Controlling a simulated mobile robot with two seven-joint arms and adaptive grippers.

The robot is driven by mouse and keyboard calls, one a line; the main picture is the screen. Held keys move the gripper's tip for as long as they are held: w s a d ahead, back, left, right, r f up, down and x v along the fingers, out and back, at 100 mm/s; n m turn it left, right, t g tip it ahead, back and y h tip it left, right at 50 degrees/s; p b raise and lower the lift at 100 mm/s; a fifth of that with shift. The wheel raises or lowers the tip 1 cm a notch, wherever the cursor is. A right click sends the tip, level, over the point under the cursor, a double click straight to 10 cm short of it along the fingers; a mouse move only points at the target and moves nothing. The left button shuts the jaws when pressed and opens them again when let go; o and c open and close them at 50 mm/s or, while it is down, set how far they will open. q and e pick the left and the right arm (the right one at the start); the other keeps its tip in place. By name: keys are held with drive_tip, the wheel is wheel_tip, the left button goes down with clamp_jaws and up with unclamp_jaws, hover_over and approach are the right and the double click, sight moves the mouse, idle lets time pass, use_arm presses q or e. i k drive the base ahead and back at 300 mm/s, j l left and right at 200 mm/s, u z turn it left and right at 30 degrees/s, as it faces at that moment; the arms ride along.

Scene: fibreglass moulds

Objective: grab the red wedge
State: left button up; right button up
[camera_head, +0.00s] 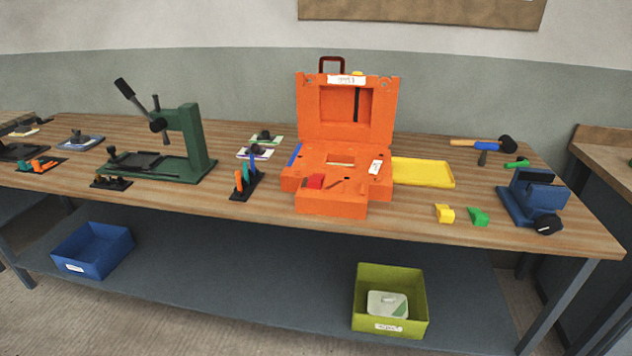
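A small red block (315,181), which looks like the red wedge, sits at the left front of the open orange mould (332,205). The mould stands on the wooden workbench (240,207), its back half upright behind it. The block's exact shape is too small to tell. Neither of my grippers shows in the head view, and nothing touches the red block.
A yellow tray (424,173) lies right of the mould. Yellow (444,213) and green (478,217) wedge-like blocks lie near the front edge, beside a blue vise (533,198). A tool rack (246,184) and green press (187,150) stand left.

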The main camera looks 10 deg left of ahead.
sight(315, 180)
drive_tip(key=z, duration=0.5)
drive_tip(key=i+j+z, duration=0.1)
drive_tip(key=j+z, duration=0.8)
drive_tip(key=l, duration=0.1)
